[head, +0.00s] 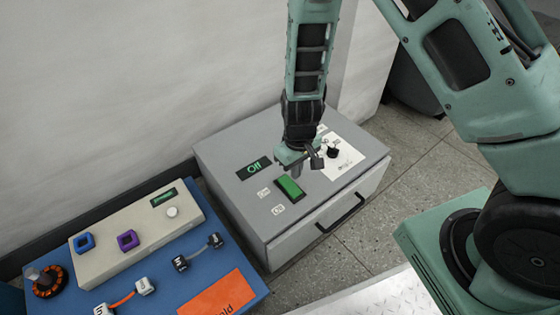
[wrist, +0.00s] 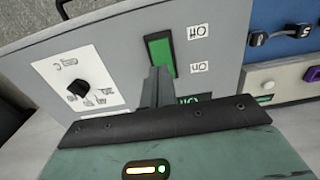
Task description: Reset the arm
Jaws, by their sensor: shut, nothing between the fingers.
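My gripper (head: 296,168) is shut and empty. In the head view it hangs just above the grey control box, close to the green rocker switch (head: 290,188). In the wrist view the closed fingertips (wrist: 158,75) overlap the lower part of the green switch (wrist: 160,52); I cannot tell whether they touch it. The small display (head: 254,168) on the box reads "Off". A black knob (head: 333,150) on a white label sits to the right of the gripper, and it also shows at the left of the wrist view (wrist: 78,88).
The grey box (head: 226,150) has a drawer front with a black handle (head: 341,212). To its left, a blue board (head: 215,265) carries a beige panel, blue and purple blocks, connectors and an orange label. A white wall (head: 120,80) stands behind. Tiled floor lies to the right.

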